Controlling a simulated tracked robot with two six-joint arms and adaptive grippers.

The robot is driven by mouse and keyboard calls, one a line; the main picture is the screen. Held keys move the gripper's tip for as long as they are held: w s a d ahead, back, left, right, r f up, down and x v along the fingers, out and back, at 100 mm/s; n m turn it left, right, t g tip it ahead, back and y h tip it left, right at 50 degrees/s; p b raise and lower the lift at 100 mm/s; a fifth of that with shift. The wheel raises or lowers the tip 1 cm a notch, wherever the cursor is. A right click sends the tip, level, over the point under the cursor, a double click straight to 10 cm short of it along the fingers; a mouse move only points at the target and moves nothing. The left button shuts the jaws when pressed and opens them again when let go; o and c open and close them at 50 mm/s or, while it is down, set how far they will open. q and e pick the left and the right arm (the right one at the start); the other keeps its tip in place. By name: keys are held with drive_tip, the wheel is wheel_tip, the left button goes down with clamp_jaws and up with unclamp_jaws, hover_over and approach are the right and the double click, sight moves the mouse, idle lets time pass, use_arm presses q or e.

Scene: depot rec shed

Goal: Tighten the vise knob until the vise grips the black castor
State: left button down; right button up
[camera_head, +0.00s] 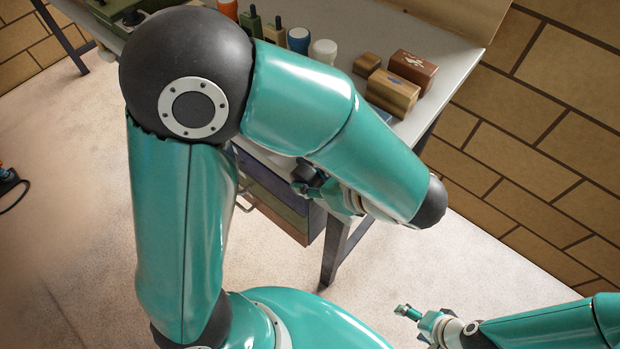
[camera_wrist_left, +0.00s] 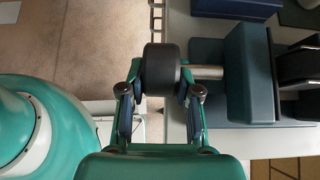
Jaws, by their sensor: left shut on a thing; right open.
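In the left wrist view, my left gripper (camera_wrist_left: 162,88) is shut on the vise knob (camera_wrist_left: 161,66), a black cylinder between its two fingers. A metal screw shaft (camera_wrist_left: 208,72) runs from the knob to the blue-grey vise (camera_wrist_left: 250,75). A black thing at the right edge (camera_wrist_left: 299,69), which looks like the castor, sits beyond the vise's jaw block. I cannot tell whether the jaw touches it. In the head view, my left gripper (camera_head: 318,186) is by the table's front edge, and my arm hides most of the vise. My right gripper (camera_head: 411,324) is open and empty, low over the floor.
On the pale workbench (camera_head: 446,62) stand a wooden block (camera_head: 392,92), a brown box (camera_head: 413,68), a white-topped jar (camera_head: 323,51) and a blue-topped jar (camera_head: 298,40). A drawer unit (camera_head: 270,205) is under the bench. The floor around my right gripper is clear.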

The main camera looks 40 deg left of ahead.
use_arm(q)
drive_tip(key=y, duration=0.1)
drive_tip(key=y+b, duration=0.1)
drive_tip(key=y, duration=0.1)
drive_tip(key=shift+d+f+y, duration=0.1)
drive_tip(key=shift+f+y, duration=0.2)
drive_tip(key=shift+f, duration=0.1)
drive_tip(key=shift+f+t+y+b, duration=0.15)
drive_tip(key=shift+t+y+b, duration=0.3)
drive_tip(key=shift+y, duration=1.15)
drive_tip(key=c, duration=0.8)
unclamp_jaws()
drive_tip(key=shift+g, duration=0.25)
